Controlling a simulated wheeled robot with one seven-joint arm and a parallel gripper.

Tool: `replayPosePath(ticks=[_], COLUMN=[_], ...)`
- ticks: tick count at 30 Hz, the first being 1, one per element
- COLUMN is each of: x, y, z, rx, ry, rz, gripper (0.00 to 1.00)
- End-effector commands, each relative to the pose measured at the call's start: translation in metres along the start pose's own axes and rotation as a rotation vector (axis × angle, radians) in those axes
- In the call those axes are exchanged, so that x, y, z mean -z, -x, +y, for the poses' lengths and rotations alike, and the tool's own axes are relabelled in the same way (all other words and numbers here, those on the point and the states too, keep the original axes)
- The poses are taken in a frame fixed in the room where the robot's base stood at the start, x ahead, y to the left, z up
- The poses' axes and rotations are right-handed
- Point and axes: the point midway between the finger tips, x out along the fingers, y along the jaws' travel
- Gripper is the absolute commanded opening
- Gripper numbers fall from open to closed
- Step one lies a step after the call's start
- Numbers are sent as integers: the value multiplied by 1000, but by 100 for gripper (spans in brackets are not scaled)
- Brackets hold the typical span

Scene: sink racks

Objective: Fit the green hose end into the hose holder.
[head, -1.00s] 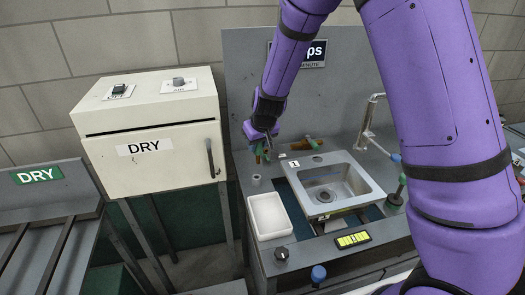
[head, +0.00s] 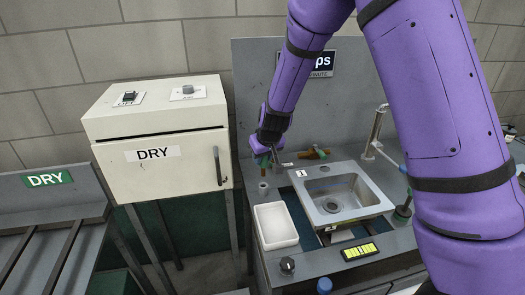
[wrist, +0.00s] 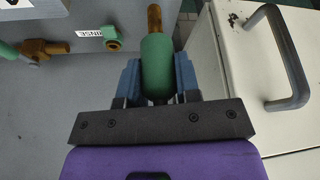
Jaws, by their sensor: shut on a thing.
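My gripper (wrist: 157,75) is shut on the green hose end (wrist: 156,62), a green cylinder with a brass tip (wrist: 154,18) pointing up in the wrist view. In the head view my gripper (head: 268,152) is above the counter left of the sink, with a little of the green hose end (head: 264,161) showing below it. A small grey upright cylinder (head: 263,188) stands on the counter below; I cannot tell whether it is the hose holder. A green ring-like fitting with brass (wrist: 112,38) shows beside the RINSE label in the wrist view.
A cream DRY cabinet (head: 160,150) with a handle (wrist: 285,60) stands close to the left of my gripper. A white tray (head: 276,226) and the metal sink (head: 340,195) are in front. Green and brass fittings (head: 315,153) lie at the counter's back.

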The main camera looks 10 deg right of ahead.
Motion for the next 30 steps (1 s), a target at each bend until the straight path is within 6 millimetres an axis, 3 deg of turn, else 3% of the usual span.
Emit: replayPosePath(ticks=[12,30], x=[-10,-11], y=[-25,-27], z=[0,0], rx=[0,0], ry=[-1,-1], rz=[0,0], gripper=[7,7])
